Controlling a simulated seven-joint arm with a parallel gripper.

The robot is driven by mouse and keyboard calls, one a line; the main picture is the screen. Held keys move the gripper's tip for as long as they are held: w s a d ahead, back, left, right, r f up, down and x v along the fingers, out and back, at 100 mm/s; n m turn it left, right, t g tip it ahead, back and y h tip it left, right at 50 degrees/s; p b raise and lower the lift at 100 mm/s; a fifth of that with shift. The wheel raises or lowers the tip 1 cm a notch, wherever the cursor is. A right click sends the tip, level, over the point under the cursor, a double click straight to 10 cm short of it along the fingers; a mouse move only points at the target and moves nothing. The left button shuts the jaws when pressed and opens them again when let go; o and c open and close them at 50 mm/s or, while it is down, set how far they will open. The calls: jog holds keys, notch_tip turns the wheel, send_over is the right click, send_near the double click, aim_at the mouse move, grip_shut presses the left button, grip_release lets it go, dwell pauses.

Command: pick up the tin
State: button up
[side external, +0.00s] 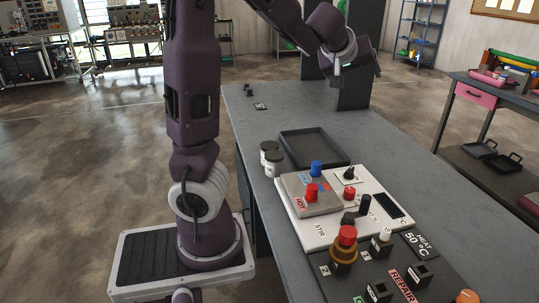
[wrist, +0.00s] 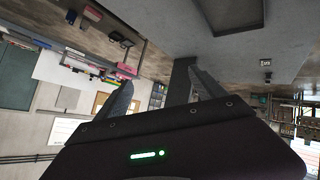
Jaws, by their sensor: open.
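Two small round containers stand side by side on the grey table: one with a dark lid (side external: 268,149) and one with a pale body (side external: 273,163), left of the black tray. I cannot tell for sure which is the tin. My gripper (side external: 340,72) is high above the far part of the table, well away from both. In the wrist view my gripper (wrist: 160,88) has its two fingers apart with nothing between them. No container shows in the wrist view.
An empty black tray (side external: 314,148) lies beside the containers. A white panel (side external: 318,230) with coloured knobs and several labelled blocks fill the near table. A dark upright (side external: 358,85) stands at the far end. The far left tabletop (side external: 290,108) is mostly clear.

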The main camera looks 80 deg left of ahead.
jog(key=s+a+f+n+g+y, duration=0.25)
jog(key=s+a+g+y, duration=0.2)
jog(key=s+a, duration=0.3)
jog(key=n+g+y, duration=0.1)
jog(key=n+g, duration=0.3)
jog(key=g, duration=0.3)
send_over(269, 145)
jog(key=d, duration=0.6)
jog(key=f, duration=1.4)
jog(key=w+f, duration=0.1)
jog(key=f, duration=0.6)
jog(key=shift+a, duration=0.1)
jog(key=shift+t, duration=0.25)
jog(key=x, duration=0.7)
jog(key=shift+w+f, duration=0.2)
jog(key=shift+f, duration=0.1)
jog(key=c, duration=1.6)
jog(key=shift+s+r, duration=0.1)
jog(key=shift+r, duration=0.05)
